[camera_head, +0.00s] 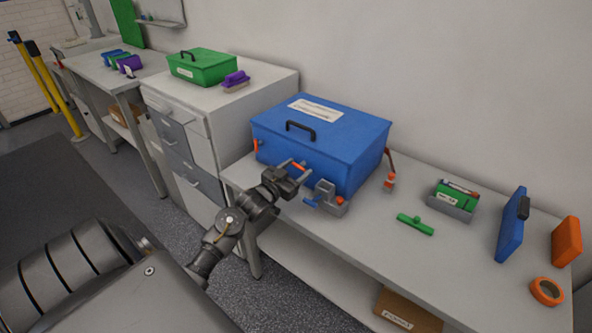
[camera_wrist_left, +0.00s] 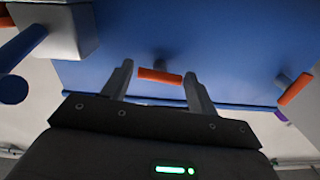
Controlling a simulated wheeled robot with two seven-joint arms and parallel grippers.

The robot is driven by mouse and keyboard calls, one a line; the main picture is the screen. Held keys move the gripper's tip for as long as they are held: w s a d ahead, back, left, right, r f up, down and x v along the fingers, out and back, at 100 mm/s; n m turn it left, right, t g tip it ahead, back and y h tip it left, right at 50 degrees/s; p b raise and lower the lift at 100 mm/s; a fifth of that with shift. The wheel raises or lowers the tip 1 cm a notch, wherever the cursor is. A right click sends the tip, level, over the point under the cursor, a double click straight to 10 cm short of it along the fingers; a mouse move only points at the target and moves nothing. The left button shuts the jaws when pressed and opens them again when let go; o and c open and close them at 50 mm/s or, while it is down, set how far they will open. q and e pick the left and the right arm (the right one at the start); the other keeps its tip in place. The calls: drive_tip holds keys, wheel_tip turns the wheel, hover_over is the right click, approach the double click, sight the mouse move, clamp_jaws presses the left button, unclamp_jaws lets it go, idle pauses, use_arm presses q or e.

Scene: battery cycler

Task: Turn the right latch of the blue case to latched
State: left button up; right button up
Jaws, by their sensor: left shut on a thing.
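The blue case (camera_head: 318,152) stands on the grey bench with its lid down, a black handle and a white label on top. Its right latch has an orange handle (camera_wrist_left: 160,76), lying about level between my left fingers in the wrist view; it also shows in the head view (camera_head: 299,166). The left latch (camera_wrist_left: 295,88) has a tilted orange handle, also seen at the case's left edge (camera_head: 256,145). My right gripper is not in view.
A grey block with a blue lever (camera_head: 325,194) stands close to the right of my left gripper. An orange-based lever (camera_head: 389,182) is beside the case. A green piece (camera_head: 415,224) and a grey bin (camera_head: 452,206) lie farther right. The green case (camera_head: 202,68) sits on the drawer cabinet.

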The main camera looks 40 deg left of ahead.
use_arm(q)
drive_tip(key=shift+m+b, duration=0.4)
drive_tip(key=shift+m, duration=7.8)
drive_tip(key=o, duration=1)
drive_tip(key=shift+c, duration=0.2)
drive_tip(key=shift+s, duration=0.1)
drive_tip(key=s+b, duration=0.1)
drive_tip(key=s, duration=0.9)
drive_tip(key=shift+s+b, duration=0.35)
